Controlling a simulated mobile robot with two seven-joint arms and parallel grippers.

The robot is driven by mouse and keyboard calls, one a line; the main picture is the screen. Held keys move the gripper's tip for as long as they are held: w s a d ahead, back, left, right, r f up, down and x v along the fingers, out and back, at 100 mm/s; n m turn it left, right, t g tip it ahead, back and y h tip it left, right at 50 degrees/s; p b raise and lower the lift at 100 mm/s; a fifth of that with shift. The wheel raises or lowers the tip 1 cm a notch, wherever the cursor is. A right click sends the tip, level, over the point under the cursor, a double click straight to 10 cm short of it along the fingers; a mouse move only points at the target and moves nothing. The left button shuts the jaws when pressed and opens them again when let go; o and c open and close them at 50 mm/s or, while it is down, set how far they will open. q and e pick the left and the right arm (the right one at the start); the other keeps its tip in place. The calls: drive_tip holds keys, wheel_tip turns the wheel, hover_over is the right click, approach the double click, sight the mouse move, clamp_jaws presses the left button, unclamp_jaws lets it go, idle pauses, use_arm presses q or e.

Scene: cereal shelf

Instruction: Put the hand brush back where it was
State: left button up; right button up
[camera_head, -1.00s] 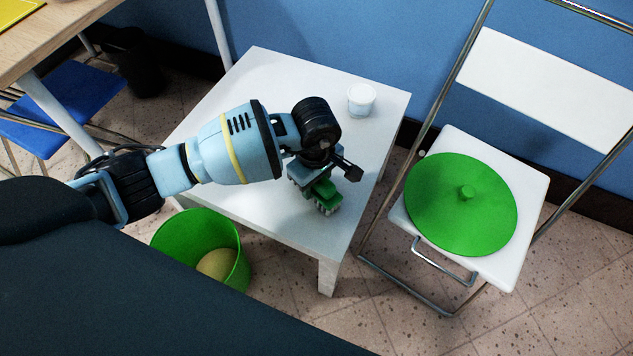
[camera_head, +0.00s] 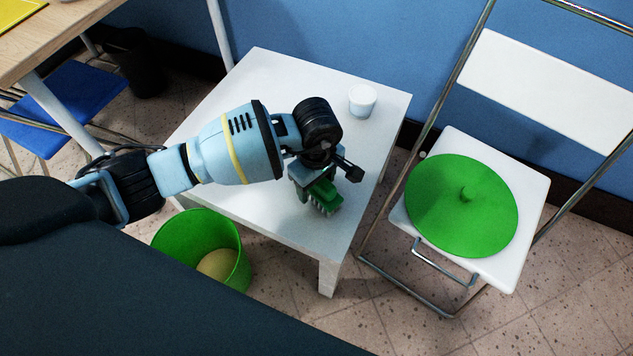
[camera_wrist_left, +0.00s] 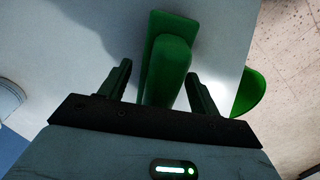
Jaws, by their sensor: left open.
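The green hand brush (camera_head: 326,195) is at the front right part of the white table (camera_head: 255,85), its pale bristles facing down. Whether it rests fully on the tabletop is hard to tell. My left gripper (camera_head: 312,186) is above the table at the brush. In the left wrist view, the brush handle (camera_wrist_left: 166,62) lies between the two open fingers of the gripper (camera_wrist_left: 160,82), with a gap visible on the left side. The gripper hides part of the brush in the head view. My right gripper is not in view.
A white cup (camera_head: 362,99) stands at the table's back right corner. A green bin (camera_head: 240,262) with something yellowish inside stands on the floor in front. A white folding chair (camera_head: 527,262) at right holds a green round lid (camera_head: 440,205).

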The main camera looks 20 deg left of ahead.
use_arm(q)
wheel_tip(320, 180, up, 11)
drive_tip(key=p, duration=0.2)
drive_tip(key=shift+f+p, duration=0.2)
drive_tip(key=shift+p, duration=0.15)
drive_tip(key=shift+r, duration=0.5)
